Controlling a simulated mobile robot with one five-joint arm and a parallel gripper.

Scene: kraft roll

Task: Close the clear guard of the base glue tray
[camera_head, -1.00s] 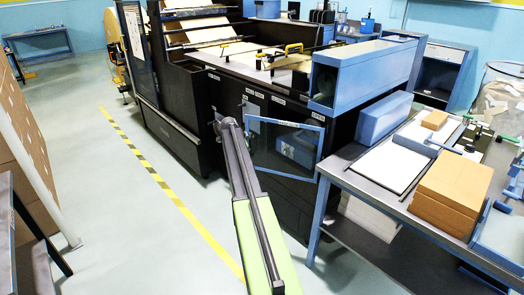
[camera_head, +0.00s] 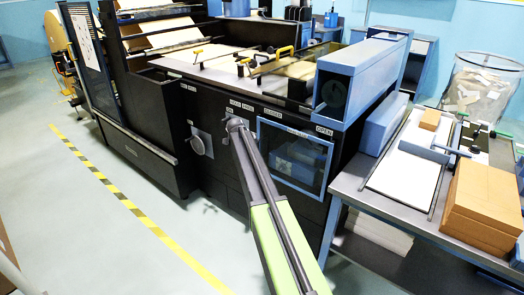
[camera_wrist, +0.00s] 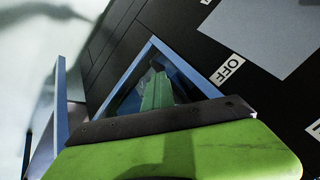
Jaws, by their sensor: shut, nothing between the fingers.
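The clear guard (camera_head: 296,152) is a see-through panel in a blue frame on the black front of the machine. In the head view it lies about flat against that front; a small remaining gap cannot be told. Its blue frame also shows in the wrist view (camera_wrist: 152,48), partly hidden by my gripper. The glue tray behind the panel is not clear. My gripper (camera_head: 234,124) is shut and empty, just left of the guard's upper left corner, near the machine front. Whether it touches the frame cannot be told.
A round knob (camera_head: 197,146) sits on the machine front left of my gripper. A blue housing (camera_head: 350,85) juts out above the guard. A table (camera_head: 345,184) with cartons (camera_head: 482,200) stands at right. The floor at left is clear.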

